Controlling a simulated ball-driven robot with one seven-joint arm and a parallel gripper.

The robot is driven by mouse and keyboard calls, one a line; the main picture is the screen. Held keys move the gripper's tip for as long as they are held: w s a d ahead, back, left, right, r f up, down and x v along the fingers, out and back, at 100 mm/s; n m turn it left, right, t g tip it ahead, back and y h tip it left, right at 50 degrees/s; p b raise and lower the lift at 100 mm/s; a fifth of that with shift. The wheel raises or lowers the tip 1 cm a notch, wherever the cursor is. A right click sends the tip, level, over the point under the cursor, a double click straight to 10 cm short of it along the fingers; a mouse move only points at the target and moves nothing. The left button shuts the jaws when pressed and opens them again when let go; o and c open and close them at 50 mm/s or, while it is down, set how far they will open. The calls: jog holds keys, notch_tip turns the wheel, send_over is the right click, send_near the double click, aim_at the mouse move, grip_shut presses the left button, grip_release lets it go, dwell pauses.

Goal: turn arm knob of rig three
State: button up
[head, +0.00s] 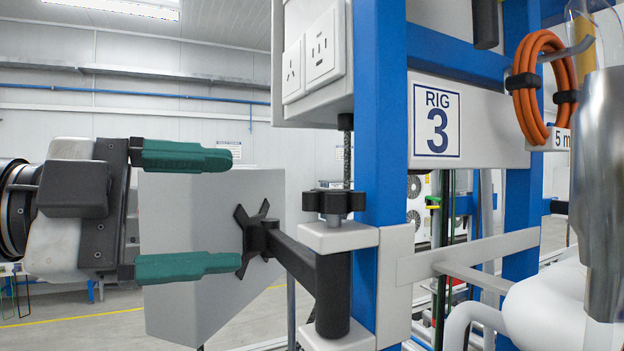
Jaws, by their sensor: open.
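Rig three shows in the head view as a blue frame (380,120) with a white "RIG 3" sign (436,118). A black lobed knob (334,203) sits on top of a light grey clamp block (337,237) at the frame's left post. Below the block, a black swivel arm (300,262) reaches left to a cross-shaped bracket on the back of a grey panel (205,250). My gripper (232,212) is open, with green fingers pointing right. It is left of the knob, apart from it, and its fingers overlap the panel in the picture. Nothing is between the fingers.
A socket box (318,60) hangs above the knob, with a dark rod between them. An orange cable coil (540,85) hangs at upper right. A shiny metal cylinder (600,190) and white pipes (550,305) stand at right.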

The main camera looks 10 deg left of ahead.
aim_at(314, 196)
jog(key=s+d+n+t+y+p, duration=0.4)
jog(key=s+n+t+y, duration=0.1)
jog(key=n, duration=1.2)
jog(key=p+x, duration=0.1)
jog(key=x, duration=0.2)
jog(key=p+x, duration=0.1)
jog(key=x, duration=0.2)
jog(key=r+p+x, duration=0.1)
jog(key=x, duration=0.2)
jog(key=shift+w+d+r, duration=0.1)
jog(key=shift+w+d, duration=0.1)
jog(key=shift+w+d+t+p, duration=0.3)
jog(key=shift+w+d, duration=0.05)
jog(key=shift+w, duration=0.2)
jog(key=shift+c, duration=0.2)
jog(key=c, duration=1)
